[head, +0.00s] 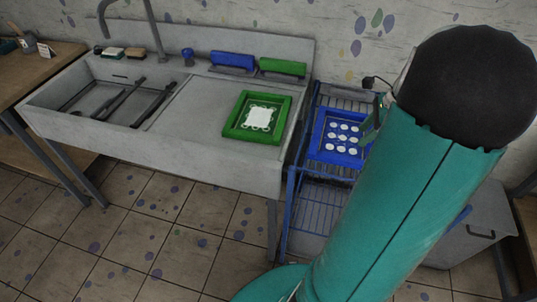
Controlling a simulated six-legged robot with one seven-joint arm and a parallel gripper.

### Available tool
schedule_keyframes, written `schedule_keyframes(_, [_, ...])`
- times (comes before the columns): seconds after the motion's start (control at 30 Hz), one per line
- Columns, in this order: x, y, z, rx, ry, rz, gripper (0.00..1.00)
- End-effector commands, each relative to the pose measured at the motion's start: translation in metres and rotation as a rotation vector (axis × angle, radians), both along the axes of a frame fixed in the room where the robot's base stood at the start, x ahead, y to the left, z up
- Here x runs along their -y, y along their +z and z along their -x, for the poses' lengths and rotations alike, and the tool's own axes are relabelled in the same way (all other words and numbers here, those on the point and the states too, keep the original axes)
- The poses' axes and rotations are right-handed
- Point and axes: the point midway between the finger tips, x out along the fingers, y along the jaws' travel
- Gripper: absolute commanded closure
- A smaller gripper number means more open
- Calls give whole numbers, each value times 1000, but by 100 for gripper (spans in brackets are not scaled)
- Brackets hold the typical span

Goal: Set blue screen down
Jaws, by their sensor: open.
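The blue screen (320,151), a blue frame with several white round marks on a dark panel, lies on the top shelf of the blue wire rack (331,100), right of the sink. My gripper (373,122) is at the right side of the screen, partly hidden by my teal arm. Its jaws are open. I cannot tell whether they touch the frame. My arm hides part of the screen's right side and the lower right of the rack.
A green screen (232,130) lies on the grey sink's flat counter (190,122). Blue (232,60) and green (283,67) squeegee-like tools stand behind it. Dark bars (125,103) lie in the basin. A grey cabinet (470,238) stands right of the rack. The tiled floor in front is clear.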

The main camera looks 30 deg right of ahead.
Motion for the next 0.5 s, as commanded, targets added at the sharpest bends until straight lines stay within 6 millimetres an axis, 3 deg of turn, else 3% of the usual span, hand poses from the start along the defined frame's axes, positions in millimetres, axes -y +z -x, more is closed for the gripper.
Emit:
schedule_keyframes(0.17, [-55, 24, -31, 15, 270, 127, 56])
schedule_keyframes(0.3, [-122, 48, -52, 44, 607, 280, 56])
schedule_keyframes(0.5, [-214, 75, -59, 111, 1087, 494, 56])
